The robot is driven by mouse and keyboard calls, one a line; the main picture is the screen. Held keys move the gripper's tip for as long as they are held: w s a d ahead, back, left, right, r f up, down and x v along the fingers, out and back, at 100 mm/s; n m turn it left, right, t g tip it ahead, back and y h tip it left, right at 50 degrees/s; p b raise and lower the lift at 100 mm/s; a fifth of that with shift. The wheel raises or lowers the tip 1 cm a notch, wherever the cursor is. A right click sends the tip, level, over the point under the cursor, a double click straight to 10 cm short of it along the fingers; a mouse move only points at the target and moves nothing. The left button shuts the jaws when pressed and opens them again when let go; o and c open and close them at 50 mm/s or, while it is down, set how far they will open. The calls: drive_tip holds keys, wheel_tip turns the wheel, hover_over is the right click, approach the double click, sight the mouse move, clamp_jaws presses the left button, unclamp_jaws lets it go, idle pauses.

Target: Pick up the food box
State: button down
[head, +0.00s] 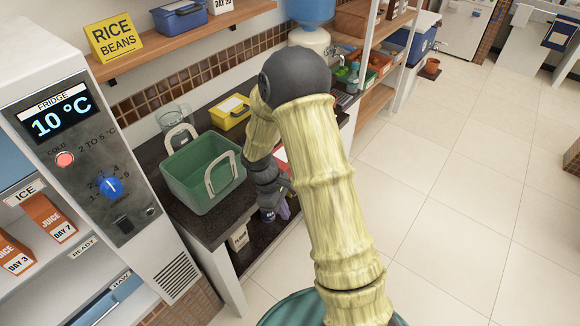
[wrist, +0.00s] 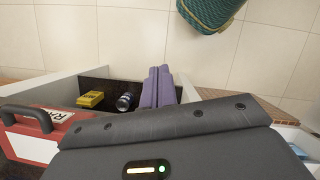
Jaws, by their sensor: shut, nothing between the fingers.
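Several boxes are in view, and I cannot tell which one is the food box. A yellow lidded box (head: 231,111) sits on the dark counter (head: 222,226) behind the green basket. A blue box (head: 180,17) stands on the wall shelf. In the wrist view a red box with a dark handle and a partly hidden white label (wrist: 50,116) is at the left. My gripper (head: 284,211) is at the counter's front edge, right of the basket. Its purple fingers (wrist: 157,88) are shut together and empty. My arm hides part of the counter.
The green basket (head: 202,175) with pale handles stands between the fridge (head: 100,140) and my arm. The wrist view shows a small yellow item (wrist: 91,99) and a dark can (wrist: 125,102) beside the fingers. Open tiled floor (head: 450,200) lies to the right.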

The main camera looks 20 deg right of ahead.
drive_tip(key=a+f+n+h+b, duration=0.4)
drive_tip(key=a+f+n+h, duration=0.15)
drive_tip(key=h, duration=0.25)
drive_tip(key=a+r+n+t+h+b, duration=0.1)
drive_tip(key=a+n+t+h, duration=0.1)
drive_tip(key=a, duration=0.1)
drive_tip(key=a+r+n+t+h, duration=0.1)
drive_tip(key=a+t+h, duration=0.1)
drive_tip(key=a+t, duration=0.1)
drive_tip(key=a+r+n+t+h+b, duration=0.1)
drive_tip(key=a+n+t+h, duration=0.1)
drive_tip(key=a, duration=0.3)
drive_tip(key=shift+a+r+n+t+b, duration=0.25)
drive_tip(key=shift+n+t+b, duration=0.1)
drive_tip(key=shift+t, duration=0.15)
